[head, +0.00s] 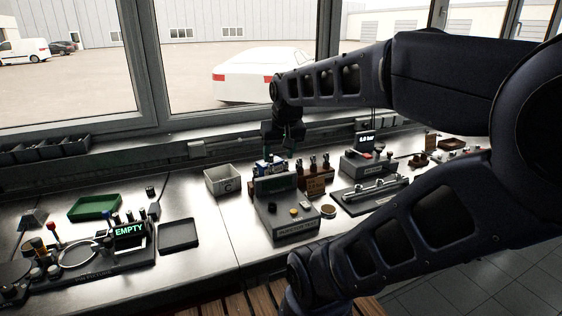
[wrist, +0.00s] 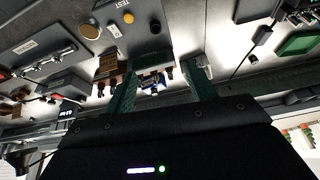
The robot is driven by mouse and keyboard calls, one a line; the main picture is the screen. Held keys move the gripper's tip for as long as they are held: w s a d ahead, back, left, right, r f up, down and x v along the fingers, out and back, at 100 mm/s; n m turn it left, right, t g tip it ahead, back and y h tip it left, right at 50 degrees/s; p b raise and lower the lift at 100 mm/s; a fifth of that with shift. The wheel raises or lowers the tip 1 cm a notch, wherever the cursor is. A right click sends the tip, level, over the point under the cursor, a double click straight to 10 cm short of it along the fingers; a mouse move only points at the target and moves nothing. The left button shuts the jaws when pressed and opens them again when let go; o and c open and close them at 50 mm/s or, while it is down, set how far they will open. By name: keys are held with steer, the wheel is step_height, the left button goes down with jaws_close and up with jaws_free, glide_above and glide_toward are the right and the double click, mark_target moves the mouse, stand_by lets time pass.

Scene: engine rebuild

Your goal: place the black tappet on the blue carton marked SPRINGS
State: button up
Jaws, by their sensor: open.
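Small dark shapes lie at the carton's top, but I cannot tell whether one is the black tappet. The carton's lettering is too small to read.
A fixture with an EMPTY display (head: 129,230) and a green tray (head: 94,207) are farther left.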

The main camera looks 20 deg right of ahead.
steer(key=s, duration=0.2)
steer(key=s+f, duration=0.1)
steer(key=shift+s+a+n, duration=0.2)
steer(key=shift+a+n, duration=0.2)
